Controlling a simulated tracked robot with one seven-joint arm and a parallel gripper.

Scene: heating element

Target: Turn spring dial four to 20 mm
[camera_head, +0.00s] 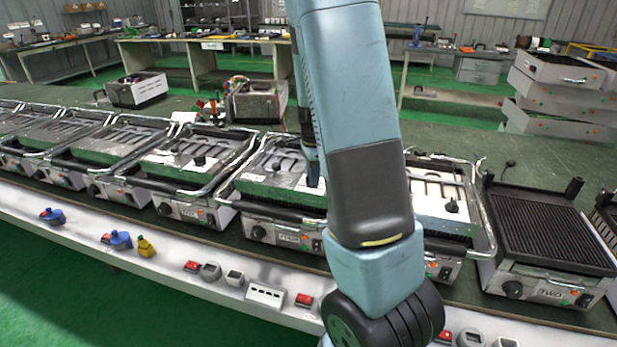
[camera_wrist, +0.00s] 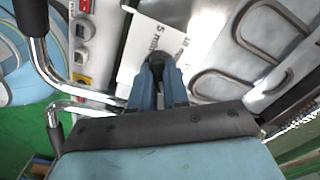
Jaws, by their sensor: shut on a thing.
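My gripper (camera_wrist: 157,78) has its two blue fingers shut on a small black dial (camera_wrist: 156,59) in the wrist view. The dial stands on a white plate (camera_wrist: 135,52) with printed marks, of which "5" and "mm" are partly legible. The dial's pointer and exact setting are hidden by the fingers. In the head view my gripper (camera_head: 313,168) points down at a grill in the middle of the row, mostly behind my arm. Other black dials show on plates to the left (camera_head: 276,166) and right (camera_head: 452,206).
A row of contact grills stands on the green bench, with chrome side bars (camera_head: 489,215) beside the plates. An open ribbed grill (camera_head: 540,226) is at the right. Red and grey switches (camera_head: 210,270) line the front ledge. Chrome bars (camera_wrist: 45,62) lie close to my gripper.

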